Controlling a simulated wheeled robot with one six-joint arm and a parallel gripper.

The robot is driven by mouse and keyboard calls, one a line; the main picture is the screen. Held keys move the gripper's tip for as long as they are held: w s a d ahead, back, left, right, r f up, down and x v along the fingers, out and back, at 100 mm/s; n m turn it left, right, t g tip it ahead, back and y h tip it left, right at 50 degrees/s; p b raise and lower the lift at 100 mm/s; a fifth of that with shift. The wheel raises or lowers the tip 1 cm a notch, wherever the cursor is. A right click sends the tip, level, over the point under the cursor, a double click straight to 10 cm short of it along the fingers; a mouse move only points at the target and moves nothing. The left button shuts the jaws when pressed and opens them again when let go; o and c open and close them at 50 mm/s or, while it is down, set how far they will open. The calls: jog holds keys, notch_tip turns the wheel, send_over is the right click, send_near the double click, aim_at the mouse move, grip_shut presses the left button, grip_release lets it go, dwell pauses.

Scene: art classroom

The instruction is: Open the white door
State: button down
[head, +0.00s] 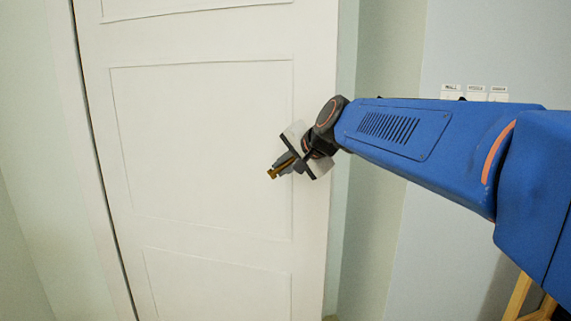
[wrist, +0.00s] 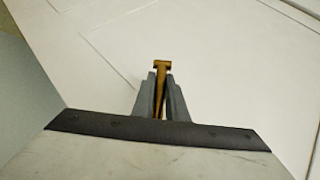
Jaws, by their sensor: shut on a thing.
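The white door (head: 200,150) fills the left and middle of the head view, with recessed rectangular panels. It also fills most of the wrist view (wrist: 230,60). My gripper (head: 283,168) is at the door's right side, in front of its face. Its grey fingers (wrist: 160,95) are shut on a brass-coloured door handle (wrist: 161,68), whose end sticks out past the fingertips. The handle (head: 272,173) shows small in the head view, and the rest of it is hidden by my gripper. From these views I cannot tell whether the door stands ajar.
A pale wall (head: 470,180) lies right of the door, with several labelled white switches (head: 476,93) behind my blue arm. A wooden leg-like piece (head: 518,297) stands at the lower right. A plain wall (head: 30,150) is at the left.

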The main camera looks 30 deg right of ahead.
jog(key=shift+r, duration=0.1)
jog(key=c, duration=1.8)
grip_release()
jog(key=v, duration=1.7)
jog(key=shift+s, duration=0.2)
jog(key=shift+r, duration=0.15)
